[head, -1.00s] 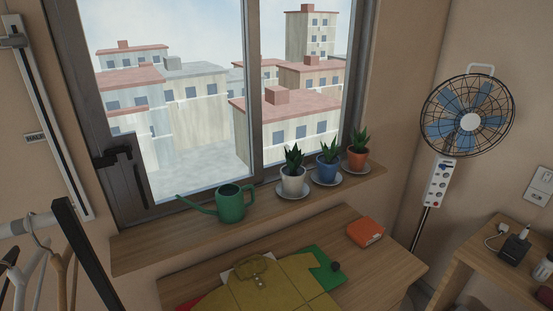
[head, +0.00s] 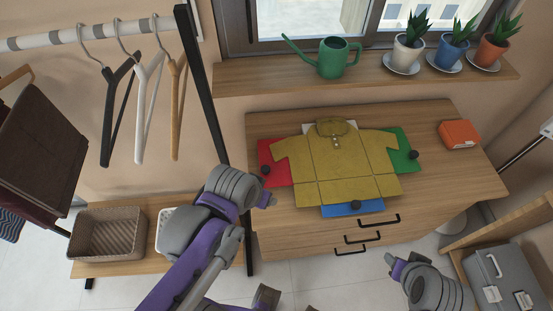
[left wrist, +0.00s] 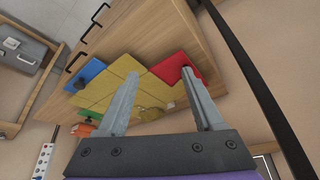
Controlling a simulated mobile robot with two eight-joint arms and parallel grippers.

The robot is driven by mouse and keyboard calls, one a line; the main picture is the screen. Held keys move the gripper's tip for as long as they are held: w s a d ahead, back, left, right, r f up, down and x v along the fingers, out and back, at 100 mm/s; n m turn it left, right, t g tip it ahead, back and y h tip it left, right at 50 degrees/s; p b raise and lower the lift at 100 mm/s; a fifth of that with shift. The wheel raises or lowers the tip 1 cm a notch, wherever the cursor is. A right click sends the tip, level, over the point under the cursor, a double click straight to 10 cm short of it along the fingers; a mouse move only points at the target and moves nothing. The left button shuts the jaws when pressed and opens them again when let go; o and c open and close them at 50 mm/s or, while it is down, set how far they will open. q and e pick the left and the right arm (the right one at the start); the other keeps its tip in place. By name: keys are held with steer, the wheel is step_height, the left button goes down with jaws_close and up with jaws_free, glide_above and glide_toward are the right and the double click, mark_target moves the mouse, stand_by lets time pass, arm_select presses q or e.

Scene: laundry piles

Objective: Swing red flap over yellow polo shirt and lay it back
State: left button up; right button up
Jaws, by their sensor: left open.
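The yellow polo shirt (head: 340,160) lies spread flat on a folding board on the wooden dresser top. The red flap (head: 273,165) lies flat at the shirt's left, partly under its sleeve, with a black knob (head: 266,170) on it. My left gripper (head: 269,200) is just in front of the red flap, near the dresser's left front edge. In the left wrist view its two fingers (left wrist: 160,73) are apart and empty; the right finger appears close to the knob on the red flap (left wrist: 172,67). My right gripper (head: 391,260) is low in front of the dresser; its jaws cannot be made out.
A green flap (head: 400,148) and a blue flap (head: 352,208) show around the shirt. An orange item (head: 459,134) sits at the dresser's right. The sill (head: 280,80) holds a watering can (head: 339,57) and potted plants. A clothes rack post (head: 215,110) stands left.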

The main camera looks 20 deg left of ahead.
arm_select(q)
steer(key=w+a+r+m+g, duration=0.1)
steer(key=w+a+r+g, duration=0.15)
steer(key=w, duration=0.55)
steer(key=m+g+b, duration=0.1)
steer(key=g, duration=0.1)
glide_above(265, 168)
step_height(265, 168, down, 2)
step_height(265, 168, down, 11)
steer(key=shift+f+b, duration=0.1)
steer(key=shift+b, duration=0.45)
jaws_close()
stand_by(0.5)
